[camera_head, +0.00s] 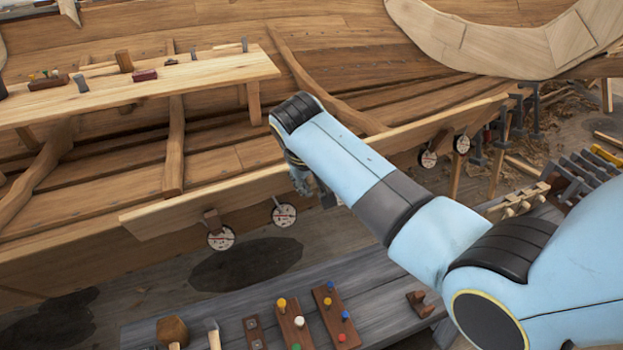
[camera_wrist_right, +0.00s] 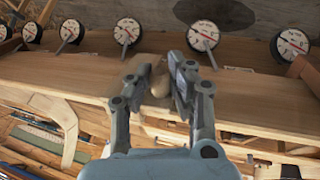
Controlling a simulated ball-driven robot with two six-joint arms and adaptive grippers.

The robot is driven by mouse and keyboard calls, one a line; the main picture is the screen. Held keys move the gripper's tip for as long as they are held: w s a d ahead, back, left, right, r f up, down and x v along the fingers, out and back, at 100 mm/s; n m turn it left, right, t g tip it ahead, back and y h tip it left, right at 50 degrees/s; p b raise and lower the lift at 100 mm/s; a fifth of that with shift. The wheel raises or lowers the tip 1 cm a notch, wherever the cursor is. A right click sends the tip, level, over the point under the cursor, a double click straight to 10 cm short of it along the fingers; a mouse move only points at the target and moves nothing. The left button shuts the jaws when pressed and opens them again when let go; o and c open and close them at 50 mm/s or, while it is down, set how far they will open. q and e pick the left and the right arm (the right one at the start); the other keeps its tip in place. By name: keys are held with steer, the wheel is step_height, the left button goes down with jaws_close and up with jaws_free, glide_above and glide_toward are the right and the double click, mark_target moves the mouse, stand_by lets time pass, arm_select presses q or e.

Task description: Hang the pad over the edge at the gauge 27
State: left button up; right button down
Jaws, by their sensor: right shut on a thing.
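My right gripper (camera_head: 308,186) is at the long wooden plank edge (camera_head: 165,216), largely hidden behind my own forearm in the head view. In the right wrist view my right gripper (camera_wrist_right: 160,82) is shut on a small tan piece (camera_wrist_right: 159,86), apparently the pad, in front of the plank (camera_wrist_right: 60,80). Whether the pad touches the plank cannot be told. Round white gauges hang along the edge: one (camera_head: 284,214) left of the gripper, another (camera_head: 221,238) further left, and two (camera_head: 428,157) (camera_head: 462,144) to the right. Their numbers are unreadable. My left gripper is out of view.
A low grey bench (camera_head: 375,283) holds boards with coloured knobs (camera_head: 293,322). A wooden shelf (camera_head: 200,80) with small tools is at the upper left. The hull's ribs and planks lie behind.

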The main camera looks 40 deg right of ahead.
steer(key=c, duration=1.1)
jaws_free()
steer(key=shift+f, duration=0.1)
steer(key=shift+c, duration=0.2)
steer(key=v, duration=1.2)
